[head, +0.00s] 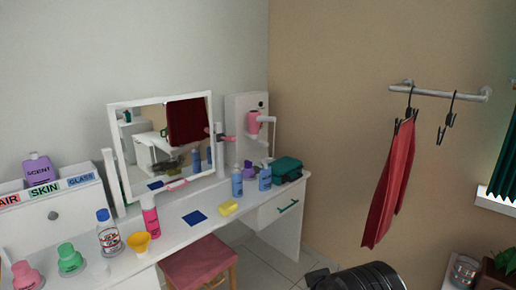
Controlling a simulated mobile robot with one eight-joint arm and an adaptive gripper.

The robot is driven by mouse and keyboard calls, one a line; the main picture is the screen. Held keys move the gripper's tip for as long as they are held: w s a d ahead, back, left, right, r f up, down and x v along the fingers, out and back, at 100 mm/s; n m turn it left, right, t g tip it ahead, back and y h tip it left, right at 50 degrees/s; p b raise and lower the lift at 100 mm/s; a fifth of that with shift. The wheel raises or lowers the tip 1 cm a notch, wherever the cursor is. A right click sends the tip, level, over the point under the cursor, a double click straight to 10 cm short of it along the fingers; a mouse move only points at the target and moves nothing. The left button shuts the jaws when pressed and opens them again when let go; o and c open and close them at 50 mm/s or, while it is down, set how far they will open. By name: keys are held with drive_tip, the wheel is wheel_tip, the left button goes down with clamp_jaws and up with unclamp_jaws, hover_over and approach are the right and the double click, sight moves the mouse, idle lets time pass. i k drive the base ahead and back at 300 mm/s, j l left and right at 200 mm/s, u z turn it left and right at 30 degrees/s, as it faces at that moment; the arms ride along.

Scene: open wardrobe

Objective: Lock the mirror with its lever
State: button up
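The mirror (112,132) has a white rectangular frame and stands at the back of the white dressing table, between two white posts. It looks slightly tilted. A small pink lever (229,138) sticks out at the mirror's right post, about halfway up; its exact position is too small to tell. A dark part of my arm with what looks like my gripper (318,279) shows at the bottom edge, well to the right of and nearer than the mirror. Its fingers are mostly cut off, so I cannot tell their opening. It touches neither the mirror nor the lever.
The white table (172,235) bears bottles, a yellow cup (139,243), a yellow sponge (228,208), a blue cloth (195,217) and a teal box (287,168). A pink stool (200,264) stands in front. A red cloth (390,190) hangs at the right wall. Floor shows between.

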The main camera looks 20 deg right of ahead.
sight(229, 139)
drive_tip(key=i+j, duration=0.15)
drive_tip(key=i, duration=0.25)
drive_tip(key=i+j+z, duration=0.15)
drive_tip(key=i, duration=0.3)
drive_tip(key=i+j, duration=0.25)
drive_tip(key=i, duration=0.15)
drive_tip(key=l+z, duration=0.05)
